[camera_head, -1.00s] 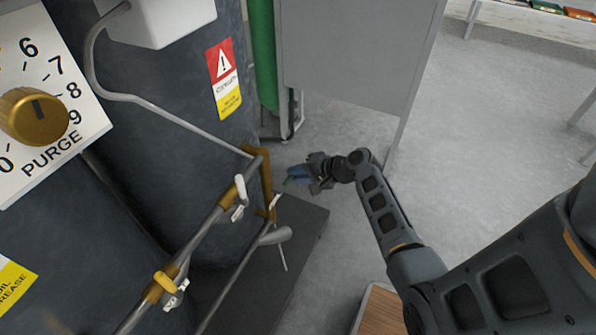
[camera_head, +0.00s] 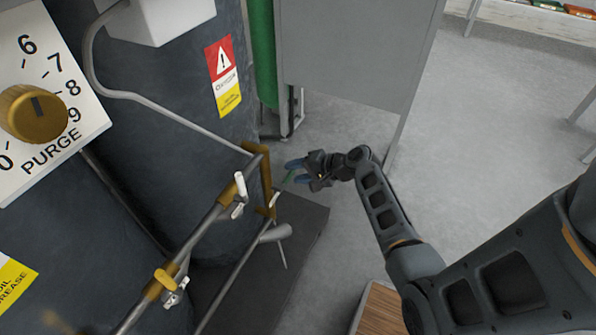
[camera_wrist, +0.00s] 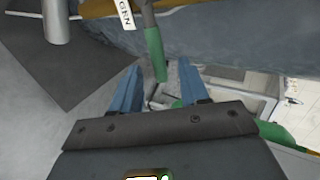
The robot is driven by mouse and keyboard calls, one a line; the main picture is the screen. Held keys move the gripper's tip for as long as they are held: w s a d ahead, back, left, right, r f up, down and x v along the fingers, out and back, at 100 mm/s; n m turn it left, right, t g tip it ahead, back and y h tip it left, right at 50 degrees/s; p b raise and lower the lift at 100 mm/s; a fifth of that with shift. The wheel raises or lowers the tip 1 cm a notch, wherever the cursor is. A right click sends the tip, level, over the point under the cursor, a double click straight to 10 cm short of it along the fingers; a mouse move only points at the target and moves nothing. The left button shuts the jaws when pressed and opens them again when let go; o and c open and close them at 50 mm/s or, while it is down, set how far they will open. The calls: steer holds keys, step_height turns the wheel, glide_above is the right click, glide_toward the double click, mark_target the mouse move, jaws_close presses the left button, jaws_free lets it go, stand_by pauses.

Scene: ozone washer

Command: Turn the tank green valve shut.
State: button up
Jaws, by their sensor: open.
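The green valve handle (camera_wrist: 155,52) shows in the wrist view as a green lever on a grey stem, beside a white tag (camera_wrist: 125,14) reading "GEN". My gripper (camera_wrist: 160,66) has two blue fingers spread apart. The handle's lower end appears between the fingertips, with visible gaps on both sides. I cannot tell how deep it sits between them. In the head view my gripper (camera_head: 291,171) is at the right of the brown pipe end, and only a small bit of the green handle (camera_head: 289,178) shows. The valve body is mostly hidden.
Pipes with white-handled valves (camera_head: 238,195) run close left of my gripper. A dark tank (camera_head: 180,90) stands behind them on a dark base (camera_head: 300,215). A green cylinder (camera_head: 263,50) and a grey panel (camera_head: 355,50) stand beyond. Open floor (camera_head: 470,150) lies right.

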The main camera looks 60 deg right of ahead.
steer(key=p+v, duration=0.1)
steer(key=v, duration=0.6)
steer(key=shift+s+r, duration=0.2)
steer(key=shift+s, duration=0.15)
steer(key=s+a+r+n+g+h+p, duration=0.1)
steer(key=s+a+r+n+h+p, duration=0.15)
steer(key=s+a+n, duration=0.35)
steer(key=s+a+r+n+g+h+p, duration=0.1)
steer(key=s+a+r+p, duration=0.2)
steer(key=a, duration=0.5)
steer(key=s+a+r+n+t+y+p, duration=0.1)
steer(key=s+a+r+n+t, duration=0.1)
steer(key=a+r, duration=0.3)
steer(key=s+a+r+n+t+y+p, duration=0.1)
steer(key=s+a+r+n, duration=0.4)
steer(key=r, duration=0.7)
steer(key=s+a+r+n+t+y+p, duration=0.1)
steer(key=s+a+r+n+t+p, duration=0.1)
steer(key=a+r, duration=0.5)
step_height(320, 180, up, 3)
steer(key=shift+s+a+f+n+t+p, duration=0.2)
steer(key=shift+s+n+t+p, duration=0.2)
steer(key=shift+s+n+p, duration=0.45)
steer(key=shift+w, duration=0.2)
steer(key=shift+c, duration=0.2)
